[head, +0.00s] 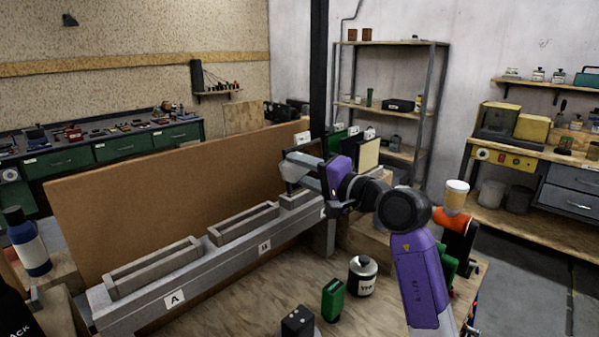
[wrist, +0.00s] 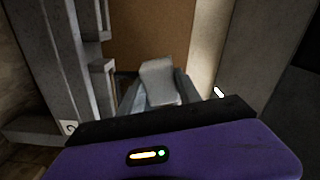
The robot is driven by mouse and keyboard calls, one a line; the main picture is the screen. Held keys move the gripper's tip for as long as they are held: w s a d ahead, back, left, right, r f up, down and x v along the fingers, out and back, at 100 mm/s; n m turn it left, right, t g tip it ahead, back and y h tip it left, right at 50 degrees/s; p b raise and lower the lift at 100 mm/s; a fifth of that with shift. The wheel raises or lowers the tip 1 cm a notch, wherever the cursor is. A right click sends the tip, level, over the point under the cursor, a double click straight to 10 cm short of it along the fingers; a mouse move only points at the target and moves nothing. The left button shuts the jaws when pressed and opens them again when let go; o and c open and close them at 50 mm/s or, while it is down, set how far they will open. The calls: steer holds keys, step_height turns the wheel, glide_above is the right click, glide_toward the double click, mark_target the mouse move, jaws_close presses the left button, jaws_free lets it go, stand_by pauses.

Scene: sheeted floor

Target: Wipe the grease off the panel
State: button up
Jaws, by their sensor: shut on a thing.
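A large brown panel (head: 150,205) stands upright on edge behind a grey metal rail. I cannot make out grease on it. Its brown face also shows at the top of the wrist view (wrist: 150,35). My gripper (head: 292,176) is near the right part of the panel, above the right end of the rail. In the wrist view my gripper (wrist: 156,98) is shut on a pale grey-white wad (wrist: 158,80), which may be a cloth. I cannot tell whether the wad touches the panel. In the head view the wad is not clear.
The grey rail (head: 140,307) carries raised rectangular frames and labels. A green container (head: 332,299), a dark-lidded canister (head: 362,277) and a black block (head: 297,326) stand on the wooden top in front. A blue bottle (head: 28,243) stands left. A dark post (head: 319,80) rises beside my gripper.

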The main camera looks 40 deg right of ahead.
mark_target(321, 152)
steer(key=d+b, duration=0.1)
steer(key=d, duration=0.2)
steer(key=d+b, duration=0.2)
steer(key=d, duration=0.1)
steer(key=d+b, duration=0.2)
steer(key=d, duration=0.2)
steer(key=shift+w+f, duration=0.15)
steer(key=shift+w, duration=0.15)
steer(key=shift+d+b, duration=0.5)
steer(key=shift+d, duration=0.45)
steer(key=s+b, duration=0.1)
steer(key=s, duration=0.5)
steer(key=shift+b, duration=0.4)
steer(key=shift+s, duration=0.15)
steer(key=s+b, duration=0.1)
steer(key=s, duration=0.1)
steer(key=shift+s+d+b, duration=0.1)
steer(key=shift+s+b, duration=0.2)
steer(key=shift+s, duration=0.05)
